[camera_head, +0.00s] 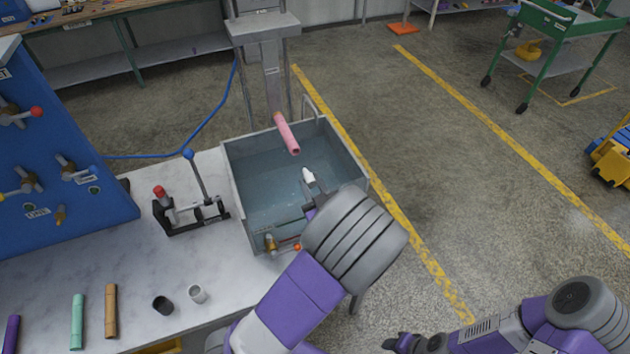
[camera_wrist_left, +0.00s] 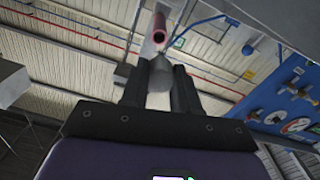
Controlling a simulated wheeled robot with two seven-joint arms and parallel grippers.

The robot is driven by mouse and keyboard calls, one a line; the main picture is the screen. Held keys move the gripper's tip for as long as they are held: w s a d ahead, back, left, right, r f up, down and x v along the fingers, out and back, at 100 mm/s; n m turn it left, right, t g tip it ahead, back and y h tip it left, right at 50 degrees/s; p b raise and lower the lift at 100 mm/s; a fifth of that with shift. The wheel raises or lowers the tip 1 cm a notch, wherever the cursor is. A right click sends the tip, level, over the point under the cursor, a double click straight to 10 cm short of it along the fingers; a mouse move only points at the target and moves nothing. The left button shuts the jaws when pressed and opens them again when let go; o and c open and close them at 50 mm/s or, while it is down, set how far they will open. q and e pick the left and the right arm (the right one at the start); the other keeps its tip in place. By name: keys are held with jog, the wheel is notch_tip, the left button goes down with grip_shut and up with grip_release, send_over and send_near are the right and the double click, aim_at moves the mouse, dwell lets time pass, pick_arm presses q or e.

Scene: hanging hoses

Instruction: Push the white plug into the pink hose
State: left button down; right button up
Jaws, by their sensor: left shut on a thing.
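The pink hose (camera_head: 286,133) hangs from a grey bracket over the grey basin, its open lower end facing down toward my left gripper. It also shows in the left wrist view (camera_wrist_left: 159,31), with its dark opening visible. My left gripper (camera_head: 312,187) is shut on the white plug (camera_head: 308,174), whose pale tip points up toward the hose. In the left wrist view the plug (camera_wrist_left: 160,72) sits between the two dark fingers, just below the hose end. Plug and hose look apart in the head view. My right gripper (camera_head: 395,343) is low at the bottom edge, and its jaws are unclear.
The grey basin (camera_head: 232,190) surrounds the work area. Left of it, a black clamp stand (camera_head: 190,217), a dark cup (camera_head: 162,305), a white cup (camera_head: 198,294) and short coloured tubes rest on the marble table. A blue panel (camera_head: 70,135) with valves stands at left.

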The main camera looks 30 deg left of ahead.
pick_arm(q)
jog(key=shift+w+f, duration=0.1)
jog(key=shift+f, duration=0.05)
jog(key=x, duration=0.6)
dwell(0.3)
jog(key=shift+b+x, duration=0.35)
jog(key=shift+x, duration=1.35)
dwell(3.1)
jog(key=shift+w, duration=0.1)
jog(key=c, duration=0.8)
grip_release()
jog(key=v, duration=0.7)
jog(key=shift+s+d, duration=0.15)
jog(key=shift+s, duration=0.05)
